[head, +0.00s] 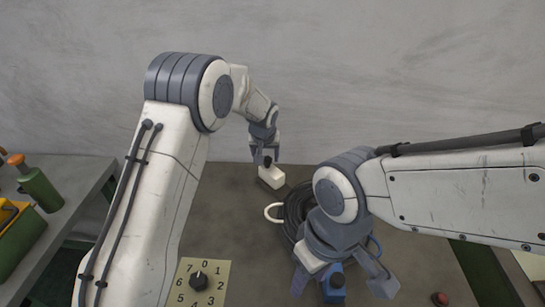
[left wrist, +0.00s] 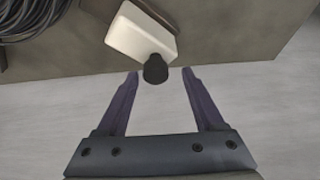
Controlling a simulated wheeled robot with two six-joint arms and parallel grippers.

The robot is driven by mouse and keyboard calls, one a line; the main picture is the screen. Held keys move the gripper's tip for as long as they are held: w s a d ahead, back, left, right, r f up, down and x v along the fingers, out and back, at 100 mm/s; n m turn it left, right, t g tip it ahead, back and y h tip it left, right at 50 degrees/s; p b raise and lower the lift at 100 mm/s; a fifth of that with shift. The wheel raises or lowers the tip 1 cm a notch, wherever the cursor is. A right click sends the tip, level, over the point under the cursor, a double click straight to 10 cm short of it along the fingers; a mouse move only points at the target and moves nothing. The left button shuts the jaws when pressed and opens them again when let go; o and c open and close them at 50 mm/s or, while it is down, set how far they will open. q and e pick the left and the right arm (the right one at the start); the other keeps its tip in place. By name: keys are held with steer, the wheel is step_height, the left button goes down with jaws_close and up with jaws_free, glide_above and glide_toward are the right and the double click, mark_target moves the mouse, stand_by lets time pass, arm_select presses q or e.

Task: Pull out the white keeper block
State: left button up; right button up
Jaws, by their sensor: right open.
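A white block (head: 272,178) with a black knob lies near the back edge of the grey table. It also shows in the left wrist view (left wrist: 138,36), its black knob (left wrist: 155,70) towards my fingertips. My left gripper (head: 265,160) is open, and the knob appears between its fingertips in the left wrist view. I cannot tell whether the fingers touch it. My right gripper (head: 345,285) is open at the front of the table, with a blue block (head: 334,285) between its fingers. No other white block is clearly in view.
A black cable coil (head: 297,207) lies beside the white block, with a white loop (head: 272,212) at its left. A numbered dial plate (head: 205,283) is at the front. A red button (head: 440,298) is at front right. A green bottle (head: 40,188) stands on a left bench.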

arm_select(q)
steer(key=shift+d, duration=0.1)
steer(key=b+v, duration=0.1)
steer(key=v, duration=0.9)
steer(key=shift+r+b, duration=0.25)
steer(key=shift+b, duration=0.15)
steer(key=shift+s, duration=0.1)
steer(key=s+d+r+m+g, duration=0.1)
steer(key=s+d+m, duration=0.1)
steer(key=s, duration=0.6)
steer(key=s+d+r+m+g, duration=0.1)
steer(key=s+d, duration=0.1)
steer(key=s, duration=0.6)
steer(key=s+a+f+m+g, duration=0.1)
steer(key=s+m, duration=0.1)
steer(key=s, duration=0.9)
steer(key=s+a+f+m+g+h, duration=0.1)
steer(key=s+a+f+m, duration=0.1)
steer(key=s, duration=0.9)
steer(key=shift+s+g, duration=0.25)
steer(key=shift+g, duration=0.05)
